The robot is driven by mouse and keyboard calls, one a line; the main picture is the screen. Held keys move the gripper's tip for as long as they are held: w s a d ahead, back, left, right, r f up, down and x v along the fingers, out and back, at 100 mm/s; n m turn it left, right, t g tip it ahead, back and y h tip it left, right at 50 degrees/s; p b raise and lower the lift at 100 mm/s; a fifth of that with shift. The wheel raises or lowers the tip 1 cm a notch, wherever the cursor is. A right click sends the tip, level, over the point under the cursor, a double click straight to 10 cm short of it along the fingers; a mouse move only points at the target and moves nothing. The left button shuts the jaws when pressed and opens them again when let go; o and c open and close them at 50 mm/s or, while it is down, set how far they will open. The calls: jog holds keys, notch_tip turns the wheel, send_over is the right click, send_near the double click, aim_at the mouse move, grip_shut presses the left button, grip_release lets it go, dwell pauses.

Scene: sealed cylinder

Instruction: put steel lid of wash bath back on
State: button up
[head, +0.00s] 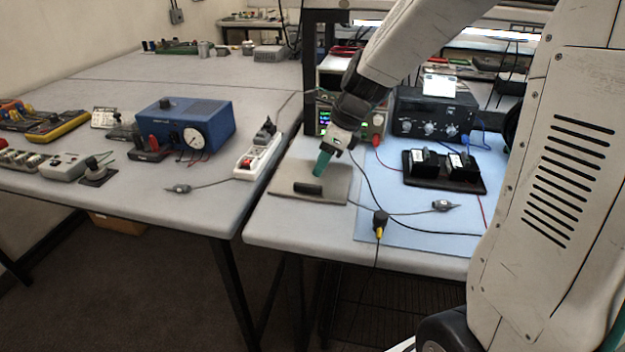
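A flat grey plate (335,187) lies on the right bench near its left front corner, with a short dark bar (308,188) on top. It may be the steel lid with its handle, but I cannot be sure. I can make out no wash bath. My gripper (321,164) points down just above the plate, slightly up and right of the bar in the picture. Its green fingertips show as one narrow shape, so I cannot tell whether they are apart. They appear clear of the bar.
A white power strip (259,158) and a blue box with a dial (186,125) stand left. A blue mat (400,226) lies right of the plate, with a black tray (462,182), cables and a yellow-tipped connector (380,226). Instruments (433,114) stand behind. A gap separates the benches.

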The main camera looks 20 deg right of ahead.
aim_at(307, 184)
jog(key=x, duration=0.7)
jog(key=shift+w+f, duration=0.2)
grip_shut()
